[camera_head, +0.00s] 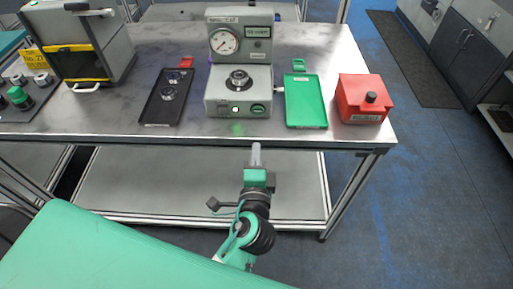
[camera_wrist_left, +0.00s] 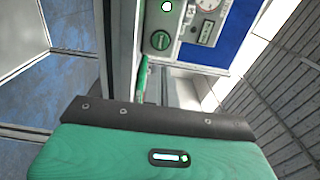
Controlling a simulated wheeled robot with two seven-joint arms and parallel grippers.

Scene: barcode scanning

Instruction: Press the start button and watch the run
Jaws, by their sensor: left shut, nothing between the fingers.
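The grey tester (camera_head: 239,90) stands at the table's back middle, with a round gauge on its upper part. Its sloped front has a white lit spot (camera_head: 236,109) and a dark green button (camera_head: 257,108), likely the start button. The button (camera_wrist_left: 160,40) also shows in the left wrist view, with the lit spot above it. A part sits on the tester's round seat (camera_head: 238,80). My left gripper (camera_head: 256,148) is shut and empty, in front of the table edge, apart from the button. My right gripper is not in view.
A black tray (camera_head: 152,108) with parts lies left of the tester. A grey bin machine (camera_head: 80,45) and a button panel (camera_head: 14,112) stand at left.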

